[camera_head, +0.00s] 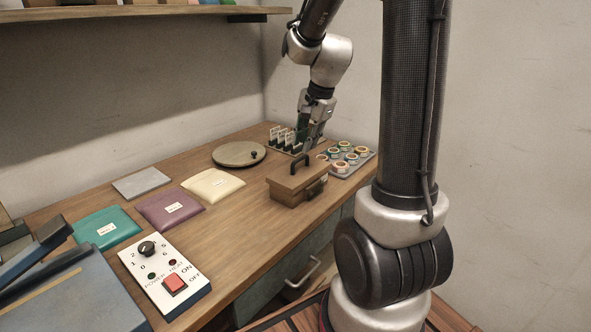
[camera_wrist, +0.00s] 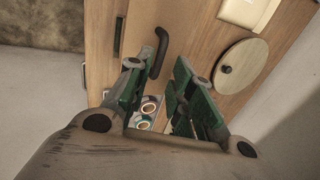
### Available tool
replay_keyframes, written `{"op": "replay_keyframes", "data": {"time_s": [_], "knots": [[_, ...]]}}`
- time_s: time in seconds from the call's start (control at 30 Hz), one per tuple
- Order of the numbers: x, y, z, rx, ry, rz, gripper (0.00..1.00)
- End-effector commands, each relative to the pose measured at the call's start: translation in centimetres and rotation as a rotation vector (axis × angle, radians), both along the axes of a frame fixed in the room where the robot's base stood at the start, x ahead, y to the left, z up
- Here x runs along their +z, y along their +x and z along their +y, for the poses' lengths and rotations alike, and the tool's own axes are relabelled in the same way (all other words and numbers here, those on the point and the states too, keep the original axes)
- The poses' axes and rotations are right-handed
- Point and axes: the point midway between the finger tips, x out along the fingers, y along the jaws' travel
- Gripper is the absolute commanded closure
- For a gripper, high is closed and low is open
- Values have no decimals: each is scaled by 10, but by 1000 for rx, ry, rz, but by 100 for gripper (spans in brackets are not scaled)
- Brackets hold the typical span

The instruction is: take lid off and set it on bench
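A brown wooden box (camera_head: 286,193) stands on the wooden bench (camera_head: 252,232), with its lid (camera_head: 291,179) on top. The lid carries a black arched handle (camera_head: 300,160), which also shows in the wrist view (camera_wrist: 161,48). Contact with the rack cannot be told.
A tray of tape rolls (camera_head: 352,157) stands right of the box, and a card rack (camera_head: 282,138) behind it. A round wooden disc with a dark knob (camera_head: 236,154) lies to the left. Pouches (camera_head: 213,185) and a control box (camera_head: 163,275) lie nearer. Bare bench lies before the box.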

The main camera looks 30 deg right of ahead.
Motion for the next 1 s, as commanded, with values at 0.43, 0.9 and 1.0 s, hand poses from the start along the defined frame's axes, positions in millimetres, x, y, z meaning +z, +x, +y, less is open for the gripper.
{"op": "replay_keyframes", "data": {"time_s": [0.43,0.9,1.0], "knots": [[-54,16,3,-12,5,7,77],[-74,23,5,-11,3,2,86],[-74,23,5,-11,3,3,100]]}}
